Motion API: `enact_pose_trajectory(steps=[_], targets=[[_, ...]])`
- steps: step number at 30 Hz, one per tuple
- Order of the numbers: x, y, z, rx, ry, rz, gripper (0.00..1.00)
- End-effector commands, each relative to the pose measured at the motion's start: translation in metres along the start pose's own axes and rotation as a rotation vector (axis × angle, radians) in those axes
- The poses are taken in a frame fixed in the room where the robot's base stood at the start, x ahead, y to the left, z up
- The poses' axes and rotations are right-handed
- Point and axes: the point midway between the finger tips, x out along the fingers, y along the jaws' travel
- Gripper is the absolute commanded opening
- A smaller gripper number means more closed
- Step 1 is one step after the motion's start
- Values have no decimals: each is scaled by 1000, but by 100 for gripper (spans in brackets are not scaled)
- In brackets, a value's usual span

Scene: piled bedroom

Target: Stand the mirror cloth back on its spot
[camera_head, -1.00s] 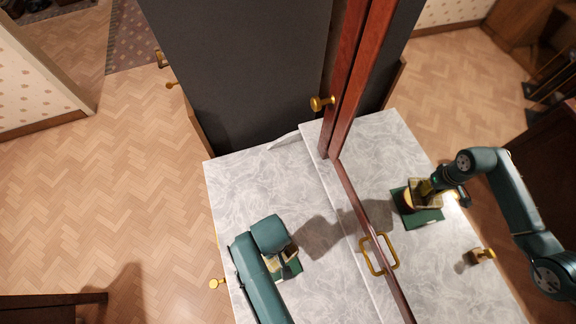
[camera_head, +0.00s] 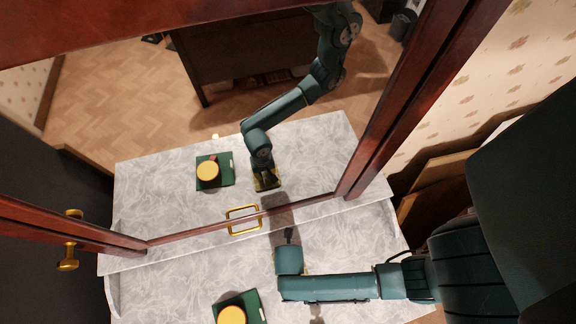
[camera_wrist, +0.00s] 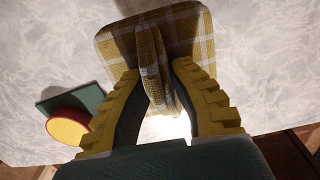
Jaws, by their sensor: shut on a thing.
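The mirror cloth (camera_wrist: 185,30) is yellow-and-white plaid, with a wide panel and a raised fold. In the wrist view my gripper (camera_wrist: 156,72) is shut on the fold between its yellow ridged fingers. In the head view my arm reaches in from the right over the marble top. My wrist mostly hides the cloth there, but the mirror (camera_head: 300,120) reflects gripper and cloth close above or on the marble. I cannot tell whether the cloth touches it.
A green mat (camera_head: 255,303) bearing a round yellow-topped red thing (camera_head: 231,316) lies left of my gripper; both show in the wrist view, the mat (camera_wrist: 85,103) and the round thing (camera_wrist: 68,128). A gold handle (camera_head: 243,232) is at the mirror's lower edge. Bare marble (camera_head: 175,285) lies left.

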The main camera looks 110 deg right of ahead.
Motion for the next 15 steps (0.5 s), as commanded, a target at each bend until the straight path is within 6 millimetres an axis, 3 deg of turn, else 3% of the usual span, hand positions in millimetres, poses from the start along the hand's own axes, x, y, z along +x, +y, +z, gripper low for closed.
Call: enact_pose_trajectory(steps=[3, 15], targets=[[-4, 0, 1, 1, 0, 1, 0], [54, 0, 0, 1, 0, 0, 0]])
